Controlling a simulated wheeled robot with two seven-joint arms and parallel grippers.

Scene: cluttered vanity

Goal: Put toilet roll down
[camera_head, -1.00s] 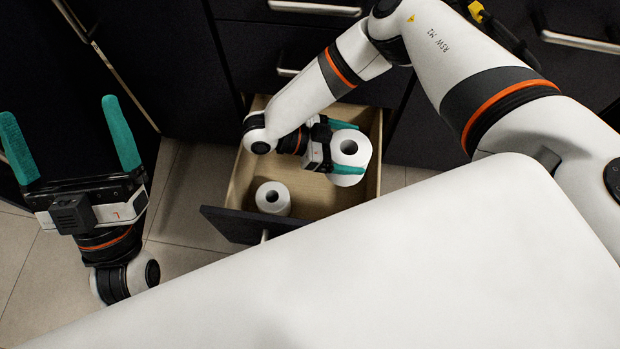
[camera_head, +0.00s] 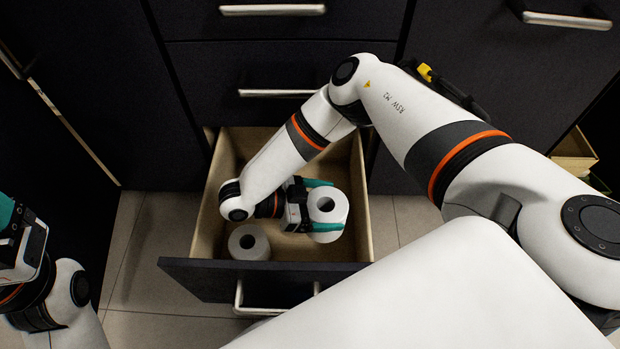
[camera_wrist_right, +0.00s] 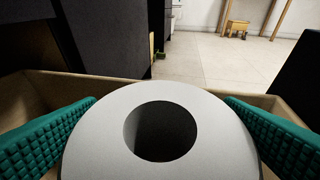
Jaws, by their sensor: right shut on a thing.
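My right gripper (camera_head: 324,206) is shut on a white toilet roll (camera_head: 340,213), with teal fingers on two opposite sides of it. The roll is upright, its hole facing up, at the right side of the open drawer (camera_head: 366,228). It also shows in the right wrist view (camera_wrist_right: 215,140), filling the space between the fingers. I cannot tell whether its base touches the drawer floor. A second roll (camera_head: 263,252) stands upright in the drawer's front left part, apart from the held one. My left gripper (camera_head: 8,212) is cut off at the left edge, with only one teal finger showing.
The drawer's dark front panel (camera_head: 200,280) with its metal handle faces me. Closed dark drawers (camera_head: 290,60) and cabinet fronts stand behind. Another open box or drawer (camera_head: 573,150) shows at the far right. Bare drawer floor lies between and behind the rolls.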

